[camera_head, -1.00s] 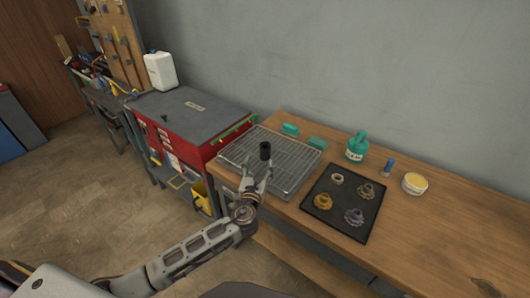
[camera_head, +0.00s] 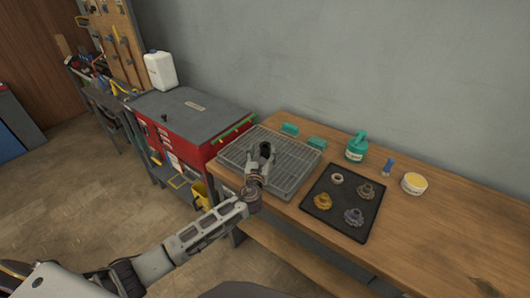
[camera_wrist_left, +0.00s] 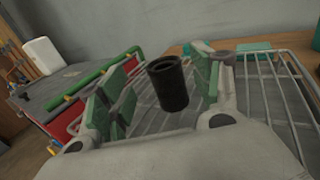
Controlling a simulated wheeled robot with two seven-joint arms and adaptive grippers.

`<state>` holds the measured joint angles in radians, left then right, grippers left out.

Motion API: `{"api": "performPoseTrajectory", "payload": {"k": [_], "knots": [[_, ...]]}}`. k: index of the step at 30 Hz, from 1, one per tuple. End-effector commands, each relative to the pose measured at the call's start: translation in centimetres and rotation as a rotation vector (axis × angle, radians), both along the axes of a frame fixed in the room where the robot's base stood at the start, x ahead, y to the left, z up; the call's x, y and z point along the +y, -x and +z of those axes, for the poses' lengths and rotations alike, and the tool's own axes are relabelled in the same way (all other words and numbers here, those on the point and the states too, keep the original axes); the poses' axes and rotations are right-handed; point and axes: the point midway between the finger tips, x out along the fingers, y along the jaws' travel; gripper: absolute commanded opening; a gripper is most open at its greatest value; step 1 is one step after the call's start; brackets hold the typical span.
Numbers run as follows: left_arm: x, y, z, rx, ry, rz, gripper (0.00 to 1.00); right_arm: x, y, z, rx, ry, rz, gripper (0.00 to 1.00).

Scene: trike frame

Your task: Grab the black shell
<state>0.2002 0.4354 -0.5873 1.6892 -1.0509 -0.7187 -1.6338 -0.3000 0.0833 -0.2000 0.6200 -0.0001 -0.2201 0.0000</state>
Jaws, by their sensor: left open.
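The black shell (camera_wrist_left: 168,84) is a dark hollow cylinder. It stands upright, or nearly so, on the wire rack tray (camera_head: 296,172). It also shows in the head view (camera_head: 265,149), partly hidden by my gripper. My left gripper (camera_head: 261,158) is open at the tray. In the left wrist view its green-padded fingers (camera_wrist_left: 160,88) stand on either side of the shell, with a gap on the left. Whether the right finger touches it I cannot tell. My right gripper is not in view.
A black mat (camera_head: 318,207) with several gear-like parts lies right of the tray. Teal blocks (camera_head: 289,129), a teal bottle (camera_head: 356,147), a blue item (camera_head: 388,167) and a yellow-lidded tub (camera_head: 414,184) stand on the wooden table (camera_head: 440,225). A red cabinet (camera_head: 200,135) adjoins at left.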

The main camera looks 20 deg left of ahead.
Motion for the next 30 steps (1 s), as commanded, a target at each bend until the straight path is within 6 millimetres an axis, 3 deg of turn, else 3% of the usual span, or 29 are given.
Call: {"api": "performPoseTrajectory", "payload": {"k": [11, 30], "knots": [[0.0, -0.5, 0.0, 0.0, 0.0, 0.0, 0.65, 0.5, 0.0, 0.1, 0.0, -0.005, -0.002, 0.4], [0.3, -5.1, -0.1, 0.0, 0.0, 0.0, 0.65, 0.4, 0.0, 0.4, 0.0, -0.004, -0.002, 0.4]]}}
